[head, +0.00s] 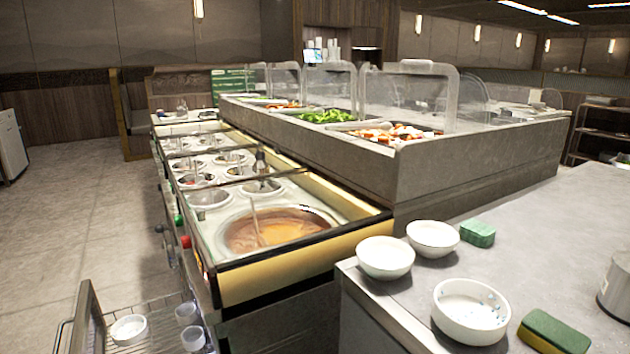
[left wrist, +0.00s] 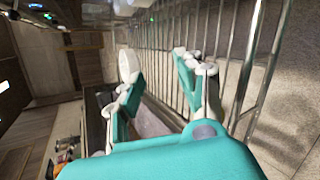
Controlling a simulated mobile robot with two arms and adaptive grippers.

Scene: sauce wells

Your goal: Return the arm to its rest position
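My left gripper (left wrist: 153,72), with teal and white fingers, shows in the left wrist view. Its fingers are spread apart, and I see nothing held between them. Metal bars of a wire rack (left wrist: 234,62) lie beyond the fingers. A pale round thing (left wrist: 128,64), probably a bowl, shows close to the left finger; I cannot tell if they touch. Neither gripper shows in the head view.
In the head view, a low wire rack (head: 152,335) holds a white bowl (head: 129,329) and cups (head: 187,313). Sauce wells (head: 279,229) line the middle counter. Bowls (head: 385,258) and sponges (head: 553,333) sit on the right counter. Floor at left is clear.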

